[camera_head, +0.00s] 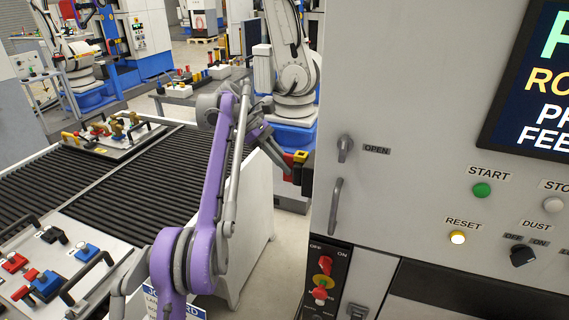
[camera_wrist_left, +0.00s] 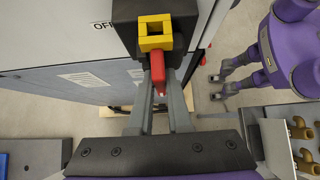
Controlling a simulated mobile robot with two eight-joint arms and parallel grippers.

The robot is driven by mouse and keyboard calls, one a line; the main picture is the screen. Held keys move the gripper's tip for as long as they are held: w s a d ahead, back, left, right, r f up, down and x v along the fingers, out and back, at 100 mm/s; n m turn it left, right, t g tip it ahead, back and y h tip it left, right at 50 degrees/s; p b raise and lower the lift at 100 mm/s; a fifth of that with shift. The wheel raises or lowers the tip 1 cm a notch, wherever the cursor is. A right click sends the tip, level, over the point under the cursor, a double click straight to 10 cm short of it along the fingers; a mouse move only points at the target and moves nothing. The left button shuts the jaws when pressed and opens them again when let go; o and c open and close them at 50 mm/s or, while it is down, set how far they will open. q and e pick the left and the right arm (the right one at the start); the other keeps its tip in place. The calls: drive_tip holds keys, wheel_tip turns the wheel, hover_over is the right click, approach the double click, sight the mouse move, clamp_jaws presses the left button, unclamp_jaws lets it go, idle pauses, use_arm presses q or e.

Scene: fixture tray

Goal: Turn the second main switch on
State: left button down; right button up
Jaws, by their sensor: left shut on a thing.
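A main switch with a red handle (camera_wrist_left: 158,68), a yellow square collar (camera_wrist_left: 155,33) and a black housing (camera_wrist_left: 126,12) is on the side of the grey cabinet. In the head view its yellow part (camera_head: 300,156) shows past the cabinet's left edge. My left gripper (camera_wrist_left: 160,82) has its two fingers closed around the red handle, one on each side. In the head view the left gripper (camera_head: 277,152) reaches the switch from the left. An "OFF" label (camera_wrist_left: 102,27) is left of the housing; the rest of the marking is hidden. My right gripper is not in view.
The cabinet front has a black OFF/ON panel (camera_head: 325,275) with red and yellow parts, a door handle (camera_head: 335,205), an OPEN knob (camera_head: 345,147) and a green START button (camera_head: 482,190). A roller conveyor (camera_head: 125,185) with fixture trays stands left.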

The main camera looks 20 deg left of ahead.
use_arm(q)
drive_tip(key=c, duration=0.9)
unclamp_jaws()
drive_tip(key=shift+o, duration=0.2)
drive_tip(key=shift+t, duration=0.3)
